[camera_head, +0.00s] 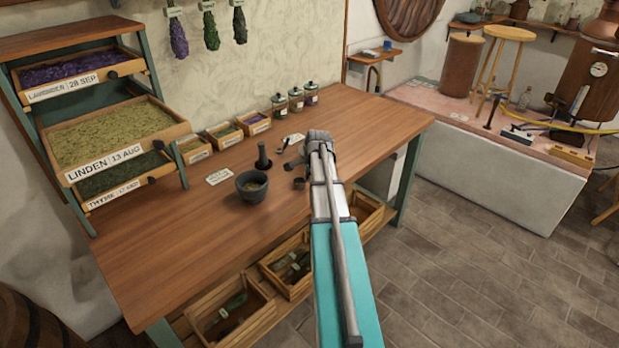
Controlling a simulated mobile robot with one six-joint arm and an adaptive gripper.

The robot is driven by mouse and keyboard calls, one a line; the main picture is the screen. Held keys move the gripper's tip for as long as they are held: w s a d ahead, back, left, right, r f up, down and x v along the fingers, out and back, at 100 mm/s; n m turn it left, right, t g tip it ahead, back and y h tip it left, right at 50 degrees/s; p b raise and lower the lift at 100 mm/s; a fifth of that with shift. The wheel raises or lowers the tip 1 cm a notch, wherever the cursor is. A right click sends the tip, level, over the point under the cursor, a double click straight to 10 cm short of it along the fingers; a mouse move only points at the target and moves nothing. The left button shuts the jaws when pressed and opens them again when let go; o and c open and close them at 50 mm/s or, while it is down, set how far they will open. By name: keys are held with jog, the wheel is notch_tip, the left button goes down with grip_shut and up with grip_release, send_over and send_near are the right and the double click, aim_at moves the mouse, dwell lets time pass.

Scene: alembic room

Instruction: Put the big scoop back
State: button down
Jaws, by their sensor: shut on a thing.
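My gripper (305,158) is over the right part of the wooden workbench, seen from behind and partly hidden by my own arm. It is shut on what looks like the big scoop (299,183), whose small dark bowl shows just below and left of the gripper. The scoop's handle is hidden, and I cannot tell whether the scoop touches the bench. A small dark utensil (285,147) lies by a white card (294,138) just beyond the gripper.
A grey mortar (252,186) and an upright dark pestle (263,158) stand left of the gripper. Lidded jars (296,101) and small labelled boxes (225,135) line the back. A drying rack (122,133) stands at left. The bench's (180,245) front left is clear.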

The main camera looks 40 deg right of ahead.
jog(key=shift+f, duration=0.15)
jog(key=c, duration=0.6)
grip_release()
jog(key=shift+r, duration=0.2)
jog(key=p+v, duration=1.1)
jog(key=v, duration=0.1)
jog(key=shift+a, duration=0.1)
dwell(0.8)
